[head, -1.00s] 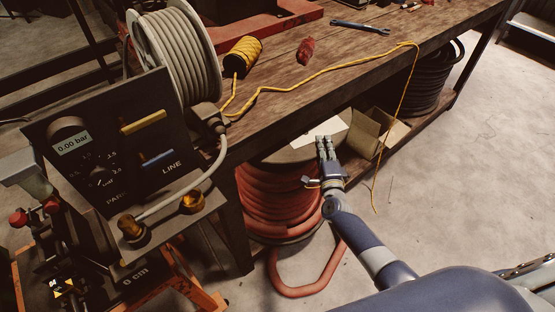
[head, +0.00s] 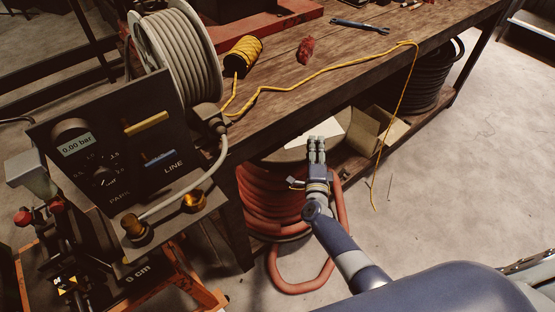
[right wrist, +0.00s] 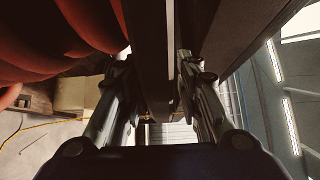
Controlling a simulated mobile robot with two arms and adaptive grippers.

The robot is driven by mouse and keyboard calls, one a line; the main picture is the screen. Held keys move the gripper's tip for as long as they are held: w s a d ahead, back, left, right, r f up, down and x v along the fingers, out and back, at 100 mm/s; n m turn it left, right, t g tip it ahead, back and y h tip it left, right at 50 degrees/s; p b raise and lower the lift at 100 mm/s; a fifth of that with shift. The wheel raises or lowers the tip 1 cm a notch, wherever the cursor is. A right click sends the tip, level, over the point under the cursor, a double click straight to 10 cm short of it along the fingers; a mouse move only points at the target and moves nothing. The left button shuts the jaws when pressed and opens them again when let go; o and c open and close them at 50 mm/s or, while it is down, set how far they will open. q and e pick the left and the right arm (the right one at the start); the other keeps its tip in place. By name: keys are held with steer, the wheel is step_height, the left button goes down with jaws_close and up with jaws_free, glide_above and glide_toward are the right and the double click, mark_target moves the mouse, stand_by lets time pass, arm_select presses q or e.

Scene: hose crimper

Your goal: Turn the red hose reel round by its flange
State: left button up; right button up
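The red hose reel (head: 270,200) stands under the bench, red hose wound below its pale brown top flange (head: 287,156). A loose loop of its hose (head: 300,287) lies on the floor. My right gripper (head: 316,142) is at the flange's front right edge. In the right wrist view, the fingers of this gripper (right wrist: 155,70) stand on either side of the dark flange edge (right wrist: 150,40) and appear closed on it. Red coils (right wrist: 55,40) show at upper left there. Finger contact is partly hidden in shadow. My left gripper is not in view.
The wooden bench (head: 290,85) overhangs the reel. An open cardboard box (head: 375,130) sits to the reel's right, and a yellow cord (head: 383,155) hangs past it. The pressure panel (head: 115,150) is at left.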

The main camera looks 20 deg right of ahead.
stand_by(0.3)
steer(key=s+d+p, duration=0.2)
steer(key=s, duration=0.6)
steer(key=shift+s+p, duration=0.35)
steer(key=shift+s, duration=0.05)
stand_by(0.5)
stand_by(0.4)
steer(key=s+a+f+n+g+y, duration=0.4)
steer(key=s+f+n, duration=0.45)
steer(key=f, duration=0.55)
steer(key=s+a+f+n+g+y, duration=0.4)
steer(key=s+f+n, duration=0.3)
steer(key=s+f, duration=0.45)
steer(key=s+f+n+g, duration=0.4)
steer(key=s+f, duration=0.2)
steer(key=s, duration=0.7)
steer(key=s+f+n+g+h, duration=0.1)
steer(key=s+f+n+g, duration=0.2)
steer(key=s, duration=0.9)
step_height(320, 180, down, 3)
steer(key=shift+s+a+f+n+g+h, duration=0.2)
steer(key=shift+s+n+g+h, duration=0.15)
steer(key=shift+n, duration=0.8)
